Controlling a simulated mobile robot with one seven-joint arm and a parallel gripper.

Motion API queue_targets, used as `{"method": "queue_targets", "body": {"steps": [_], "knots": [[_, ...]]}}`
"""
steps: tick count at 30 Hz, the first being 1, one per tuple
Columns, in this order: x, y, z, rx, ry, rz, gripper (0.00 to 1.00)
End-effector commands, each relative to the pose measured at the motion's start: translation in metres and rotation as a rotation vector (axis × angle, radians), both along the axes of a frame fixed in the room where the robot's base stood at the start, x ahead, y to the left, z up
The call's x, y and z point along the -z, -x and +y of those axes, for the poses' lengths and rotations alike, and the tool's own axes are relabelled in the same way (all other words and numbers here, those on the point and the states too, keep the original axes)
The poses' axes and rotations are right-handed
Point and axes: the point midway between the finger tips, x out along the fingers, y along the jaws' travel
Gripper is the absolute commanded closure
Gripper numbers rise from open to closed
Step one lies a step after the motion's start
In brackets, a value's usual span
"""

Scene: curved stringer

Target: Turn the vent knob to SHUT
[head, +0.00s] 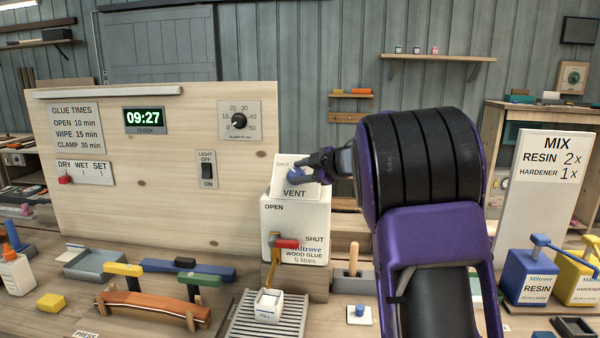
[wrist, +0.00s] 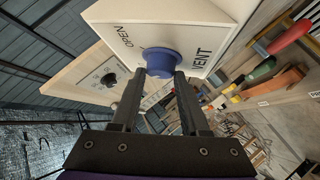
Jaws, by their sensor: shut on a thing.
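The blue vent knob (head: 297,173) sits on the sloping white VENT panel (head: 292,194) on top of the glue container (head: 320,222). In the head view the panel's SHUT label shows at its upper left; in the wrist view its OPEN label shows left of the knob (wrist: 161,62). My gripper (head: 318,167) reaches the knob from the right. In the wrist view my gripper (wrist: 158,76) has a finger on either side of the knob and is shut on it. I cannot tell which way the knob points.
A red-handled tap (head: 285,243) with its own OPEN and SHUT marks is on the container's front. Below it a FILL cup (head: 268,304) stands on a slatted grate (head: 240,316). A wooden board (head: 150,215) with clock and dial stands left. My arm hides the bench to the right.

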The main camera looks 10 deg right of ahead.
Motion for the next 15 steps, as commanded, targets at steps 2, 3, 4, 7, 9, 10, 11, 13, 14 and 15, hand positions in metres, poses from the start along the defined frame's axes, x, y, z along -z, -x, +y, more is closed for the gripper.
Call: {"method": "queue_targets", "body": {"steps": [2,3,4,7,9,10,11,13,14,15], "knots": [[0.0002,-0.0004,-0.0010,0.002,0.003,-0.001,1.00],[0.0002,-0.0004,-0.0010,0.002,0.003,-0.001,1.00],[0.0002,-0.0004,-0.0010,0.002,0.003,-0.001,1.00],[0.0003,-0.0004,-0.0008,0.002,0.003,-0.001,0.37],[0.0002,-0.0003,-0.0006,0.002,0.002,-0.001,0.25],[0.0002,-0.0002,-0.0006,0.002,0.002,-0.001,0.25],[0.0002,-0.0002,-0.0006,0.002,0.002,-0.001,0.25],[0.0002,-0.0001,-0.0004,0.001,0.001,-0.001,0.25],[0.0002,-0.0001,-0.0004,0.001,0.001,-0.001,0.25],[0.0001,-0.0001,-0.0003,0.001,0.001,-0.001,0.25]]}}
